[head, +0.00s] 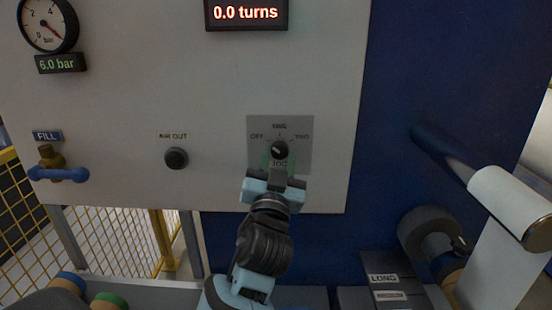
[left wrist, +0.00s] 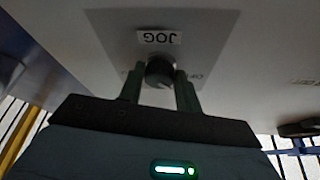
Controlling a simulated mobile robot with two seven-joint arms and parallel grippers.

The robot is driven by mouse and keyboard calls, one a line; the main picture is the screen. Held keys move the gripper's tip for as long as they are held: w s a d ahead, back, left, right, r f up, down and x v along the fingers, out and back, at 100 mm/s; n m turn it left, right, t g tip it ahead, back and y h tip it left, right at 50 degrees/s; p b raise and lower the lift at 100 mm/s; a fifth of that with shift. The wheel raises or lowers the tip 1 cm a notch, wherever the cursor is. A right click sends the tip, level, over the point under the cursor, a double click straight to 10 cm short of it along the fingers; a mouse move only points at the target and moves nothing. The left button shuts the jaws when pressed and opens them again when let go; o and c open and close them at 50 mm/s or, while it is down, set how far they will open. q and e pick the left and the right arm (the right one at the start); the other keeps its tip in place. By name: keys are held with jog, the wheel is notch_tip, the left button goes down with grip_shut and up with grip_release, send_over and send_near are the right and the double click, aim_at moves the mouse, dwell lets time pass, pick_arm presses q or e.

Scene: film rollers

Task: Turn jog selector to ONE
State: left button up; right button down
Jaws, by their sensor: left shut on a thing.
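The jog selector is a black round knob (head: 279,149) on a grey square plate (head: 301,128) on the light panel. Labels around it read OFF at left, ONE at top and TWO at right, with JOG below. My left gripper (head: 279,160) reaches it from below and is shut on the knob. In the left wrist view, the fingers (left wrist: 160,85) stand one on each side of the dark knob (left wrist: 159,67), with the JOG label (left wrist: 159,37) upside down. I cannot tell clearly which way the knob points. My right gripper is not in view.
Rollers and white film (head: 508,205) stand at right. A yellow fence (head: 110,240) is at lower left.

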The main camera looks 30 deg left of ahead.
pick_arm(q)
jog(key=shift+r+m+h, duration=0.25)
jog(key=shift+m+h, duration=0.05)
jog(key=shift+m, duration=0.4)
jog(key=m+h, duration=0.1)
jog(key=m, duration=0.1)
jog(key=m+h, duration=0.1)
jog(key=m, duration=0.2)
jog(key=shift+s+a+h, duration=0.1)
jog(key=shift+a+h, duration=0.1)
jog(key=shift+h, duration=0.1)
jog(key=m+h, duration=0.1)
jog(key=m, duration=0.2)
jog(key=m+g+h, duration=0.1)
jog(key=m, duration=0.2)
jog(key=shift+a+r, duration=0.15)
jog(key=shift+m+h, duration=0.3)
jog(key=shift+m, duration=0.1)
jog(key=o, duration=1)
jog(key=shift+c, duration=0.2)
